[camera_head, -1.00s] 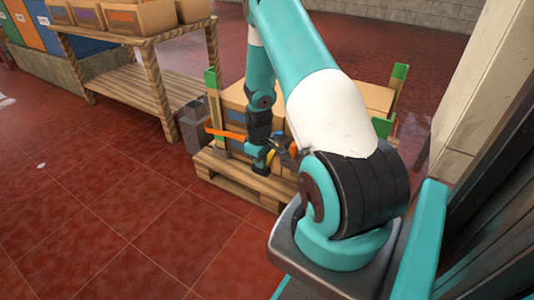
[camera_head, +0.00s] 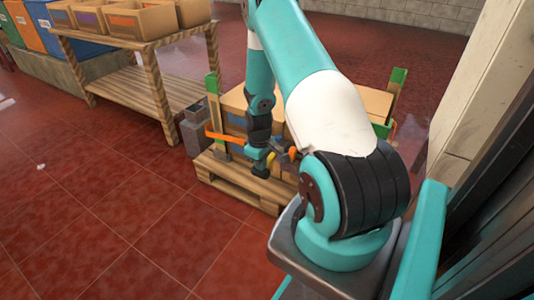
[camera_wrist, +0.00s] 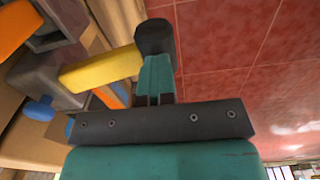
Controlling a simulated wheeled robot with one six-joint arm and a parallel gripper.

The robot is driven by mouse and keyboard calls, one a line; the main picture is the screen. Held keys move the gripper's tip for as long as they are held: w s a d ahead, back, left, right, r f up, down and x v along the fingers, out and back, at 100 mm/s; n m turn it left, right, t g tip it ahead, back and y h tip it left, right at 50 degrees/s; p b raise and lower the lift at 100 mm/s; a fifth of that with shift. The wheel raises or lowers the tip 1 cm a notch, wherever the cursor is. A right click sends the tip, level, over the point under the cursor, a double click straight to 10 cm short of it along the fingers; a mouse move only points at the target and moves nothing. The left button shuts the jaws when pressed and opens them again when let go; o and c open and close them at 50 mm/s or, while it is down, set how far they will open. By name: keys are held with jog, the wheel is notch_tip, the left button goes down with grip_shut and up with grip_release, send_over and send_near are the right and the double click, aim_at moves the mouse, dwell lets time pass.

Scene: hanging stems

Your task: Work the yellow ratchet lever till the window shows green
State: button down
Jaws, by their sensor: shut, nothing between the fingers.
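The yellow lever (camera_wrist: 103,69) sticks out to the right from a grey ratchet body (camera_wrist: 42,78) in the wrist view. In the head view the lever (camera_head: 271,157) is small and partly hidden by my arm. My gripper (camera_wrist: 155,70) is shut and empty, its dark fingertips at the lever's free end. The fingers stand beside the lever, not around it; I cannot tell if they touch. My gripper (camera_head: 261,168) hangs low in front of the pallet load in the head view. I cannot make out the window or its colour.
An orange strap (camera_head: 224,137) runs by the load on a wooden pallet (camera_head: 235,180). A blue knob (camera_wrist: 40,109) sits by the ratchet. A grey block (camera_head: 194,135) stands left of the pallet, near a wooden shelf (camera_head: 130,95). Red floor in front is clear.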

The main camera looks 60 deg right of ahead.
jog(key=shift+a+r, duration=0.2)
jog(key=shift+r, duration=0.25)
jog(key=shift+f, duration=0.1)
jog(key=shift+a+r+p, duration=0.1)
jog(key=shift+r+p, duration=0.65)
jog(key=shift+p, duration=0.05)
jog(key=shift+f, duration=0.25)
jog(key=shift+d+f+b, duration=0.25)
jog(key=shift+f+b, duration=0.55)
jog(key=shift+f, duration=0.4)
jog(key=shift+d+f, duration=0.1)
jog(key=shift+f, duration=0.25)
